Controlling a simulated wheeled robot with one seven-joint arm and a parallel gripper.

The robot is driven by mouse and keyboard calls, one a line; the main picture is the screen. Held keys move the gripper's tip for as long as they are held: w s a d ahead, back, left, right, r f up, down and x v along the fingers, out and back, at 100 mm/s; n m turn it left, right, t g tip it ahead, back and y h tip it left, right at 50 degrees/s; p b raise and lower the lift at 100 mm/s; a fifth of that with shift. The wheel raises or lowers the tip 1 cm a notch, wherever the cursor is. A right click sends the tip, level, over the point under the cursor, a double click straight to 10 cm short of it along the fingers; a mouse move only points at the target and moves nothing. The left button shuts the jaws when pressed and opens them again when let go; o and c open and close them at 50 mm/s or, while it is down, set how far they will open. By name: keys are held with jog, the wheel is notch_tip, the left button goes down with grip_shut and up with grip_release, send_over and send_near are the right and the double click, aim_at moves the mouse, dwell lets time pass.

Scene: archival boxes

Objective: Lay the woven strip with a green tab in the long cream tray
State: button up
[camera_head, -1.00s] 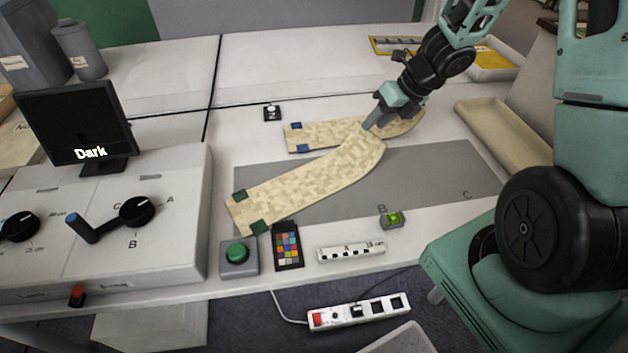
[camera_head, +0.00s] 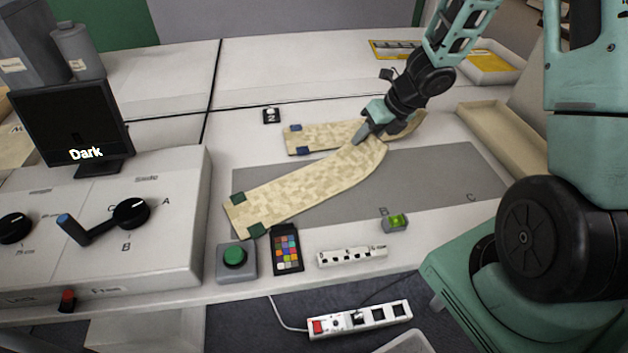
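The woven strip with green tabs (camera_head: 300,190) lies slantwise over the grey mat, its two dark green tabs at the near left end. Its far right end is at my gripper (camera_head: 362,136), which is low over the strips. The fingers look close together; whether they grip the strip is too small to tell. A second woven strip, with blue tabs (camera_head: 318,137), lies behind and is partly hidden by the gripper and the first strip. The long cream tray (camera_head: 472,118) lies to the right of the gripper, apart from the strips, and looks empty where visible.
A grey mat (camera_head: 440,170) covers the middle of the table. A green button (camera_head: 235,257), a colour card (camera_head: 287,248), a scale bar (camera_head: 352,256) and a green level (camera_head: 396,222) line the front. A control panel with a "Dark" screen (camera_head: 75,125) stands left.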

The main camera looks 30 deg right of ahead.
jog(key=shift+f, duration=0.15)
grip_shut()
dwell(0.4)
